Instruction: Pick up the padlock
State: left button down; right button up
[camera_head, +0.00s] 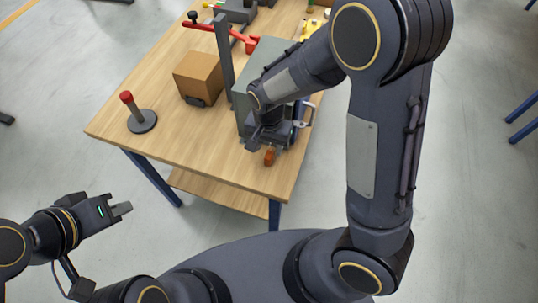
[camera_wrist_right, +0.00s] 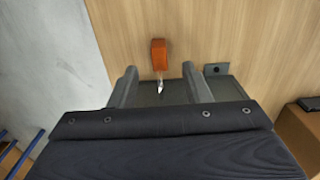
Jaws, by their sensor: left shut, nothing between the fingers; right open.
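The padlock has an orange body (camera_wrist_right: 158,54) and a metal shackle, and lies on the wooden table. In the right wrist view my right gripper (camera_wrist_right: 159,76) is open, with a finger to each side of the shackle end. The orange body lies just past the fingertips. I cannot tell how high the fingers are above the table. My left gripper (camera_head: 122,209) is shut and empty, off the table at the lower left.
A grey box-like fixture (camera_head: 240,105) stands behind my right gripper, partly hidden by my arm. A brown box (camera_head: 198,76) and a red-topped post on a round base (camera_head: 142,121) stand to the left.

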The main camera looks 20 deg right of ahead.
aim_at(269, 155)
notch_tip(269, 155, down, 5)
jog(key=shift+f, duration=0.15)
jog(key=shift+c, duration=0.4)
grip_shut()
